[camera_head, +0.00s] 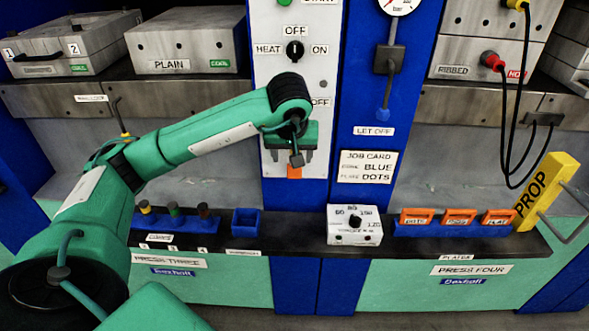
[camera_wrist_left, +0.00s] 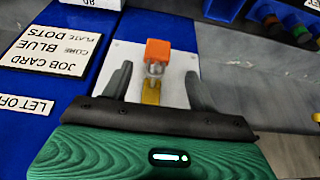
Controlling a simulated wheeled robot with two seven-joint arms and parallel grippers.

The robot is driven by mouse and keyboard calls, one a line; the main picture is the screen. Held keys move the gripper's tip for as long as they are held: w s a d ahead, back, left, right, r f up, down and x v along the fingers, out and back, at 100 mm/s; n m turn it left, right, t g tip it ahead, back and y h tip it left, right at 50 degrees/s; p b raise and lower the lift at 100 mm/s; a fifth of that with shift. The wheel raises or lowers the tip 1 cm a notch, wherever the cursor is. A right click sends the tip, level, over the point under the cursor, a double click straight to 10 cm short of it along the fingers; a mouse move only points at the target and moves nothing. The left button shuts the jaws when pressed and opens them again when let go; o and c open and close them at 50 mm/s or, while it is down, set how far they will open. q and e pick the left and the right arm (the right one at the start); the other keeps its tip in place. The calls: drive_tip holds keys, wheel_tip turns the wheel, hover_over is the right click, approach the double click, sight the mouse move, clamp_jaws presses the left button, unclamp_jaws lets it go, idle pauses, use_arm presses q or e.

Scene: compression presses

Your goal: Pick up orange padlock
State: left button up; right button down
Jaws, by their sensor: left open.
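The orange padlock (camera_head: 294,172) hangs on the white control panel of the middle blue column, its upper part hidden behind my gripper in the head view. In the left wrist view the padlock (camera_wrist_left: 158,50) shows its orange body, a metal shackle and a yellow hasp (camera_wrist_left: 151,92). My left gripper (camera_head: 289,158) is open in front of the panel. In the left wrist view its fingers (camera_wrist_left: 158,70) stand apart on either side of the shackle and hasp, with the orange body just past the tips. No contact with the padlock shows. My right gripper is not in view.
A heat switch (camera_head: 294,50) sits above on the same panel. A job card (camera_head: 367,166) and a lever (camera_head: 388,60) are to the right. On the ledge below stand a blue bin (camera_head: 246,221), a white dial box (camera_head: 354,225) and a yellow prop (camera_head: 546,190).

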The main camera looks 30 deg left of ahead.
use_arm(q)
drive_tip(key=shift+x, duration=0.8)
drive_tip(key=x, duration=0.1)
drive_tip(key=p+x, duration=0.1)
drive_tip(key=x, duration=0.1)
drive_tip(key=shift+w+d+f, duration=0.15)
drive_tip(key=shift+w+d, duration=0.05)
drive_tip(key=shift+w+a+f+p, duration=0.15)
drive_tip(key=shift+f+p, duration=0.15)
drive_tip(key=shift+f, duration=0.2)
drive_tip(key=shift+c, duration=0.4)
drive_tip(key=c, duration=1)
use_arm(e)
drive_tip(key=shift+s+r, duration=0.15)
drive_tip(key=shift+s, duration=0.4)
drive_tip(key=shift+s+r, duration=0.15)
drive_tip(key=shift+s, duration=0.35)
